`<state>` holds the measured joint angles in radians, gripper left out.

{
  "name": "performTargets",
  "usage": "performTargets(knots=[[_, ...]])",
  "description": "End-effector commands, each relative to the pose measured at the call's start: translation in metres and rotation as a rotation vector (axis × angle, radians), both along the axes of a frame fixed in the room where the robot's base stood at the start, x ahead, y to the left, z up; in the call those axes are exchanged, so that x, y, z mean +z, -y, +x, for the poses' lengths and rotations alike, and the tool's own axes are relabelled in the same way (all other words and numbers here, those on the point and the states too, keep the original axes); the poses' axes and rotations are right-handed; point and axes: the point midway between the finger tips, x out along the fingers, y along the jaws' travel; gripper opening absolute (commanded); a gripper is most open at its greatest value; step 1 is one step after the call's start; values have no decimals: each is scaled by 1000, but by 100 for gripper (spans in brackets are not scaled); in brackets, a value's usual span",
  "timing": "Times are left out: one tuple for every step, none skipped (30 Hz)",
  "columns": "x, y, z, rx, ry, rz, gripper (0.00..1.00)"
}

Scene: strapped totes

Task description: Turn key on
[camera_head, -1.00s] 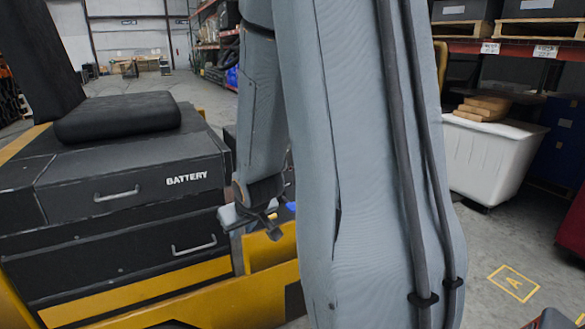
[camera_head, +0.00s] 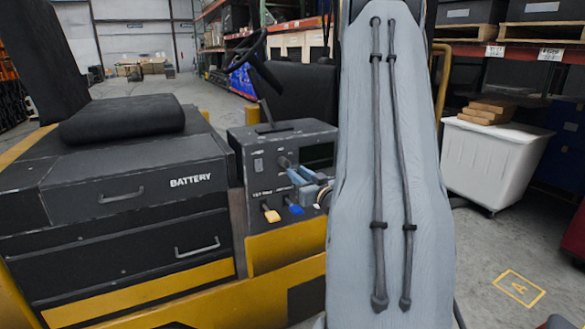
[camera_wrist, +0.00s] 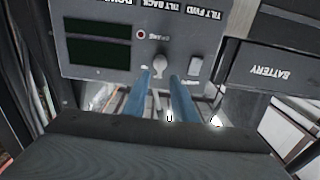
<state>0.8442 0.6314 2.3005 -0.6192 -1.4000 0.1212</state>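In the wrist view the panel (camera_wrist: 105,20) appears upside down. A small grey key-like knob (camera_wrist: 158,64) stands on it near a red-ringed round spot. My gripper (camera_wrist: 160,80) is open, its two blue fingers apart with the knob ahead and between their tips. I cannot tell whether they touch it. In the head view my gripper (camera_head: 302,175) is at the panel's right side, partly hidden by my arm.
The battery box (camera_head: 130,190) and black seat (camera_head: 122,116) are left of the panel. A steering wheel (camera_head: 248,50) rises behind it. A white bin (camera_head: 490,165) with boxes stands at right. Open floor (camera_head: 490,250) lies at lower right.

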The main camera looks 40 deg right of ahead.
Motion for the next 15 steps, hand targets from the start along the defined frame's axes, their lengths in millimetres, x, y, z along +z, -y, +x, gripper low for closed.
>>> performTargets(knots=[[2, 1, 8, 2, 1, 0, 25], [2, 2, 13, 3, 1, 0, 25], [2, 4, 19, 2, 0, 0, 25], [1, 4, 23, 2, 0, 1, 25], [1, 6, 27, 2, 0, 0, 25], [1, 7, 32, 1, 0, 0, 25], [1, 8, 35, 1, 0, 0, 25], [1, 9, 37, 1, 0, 0, 25], [1, 9, 41, 1, 0, 0, 25], [1, 10, 42, 1, -1, 0, 25], [1, 10, 44, 0, -1, 0, 25], [1, 10, 46, 0, 0, 0, 25], [1, 11, 47, 0, 0, 0, 25], [1, 11, 47, 0, 0, 0, 25], [0, 11, 47, -1, 0, 0, 25]])
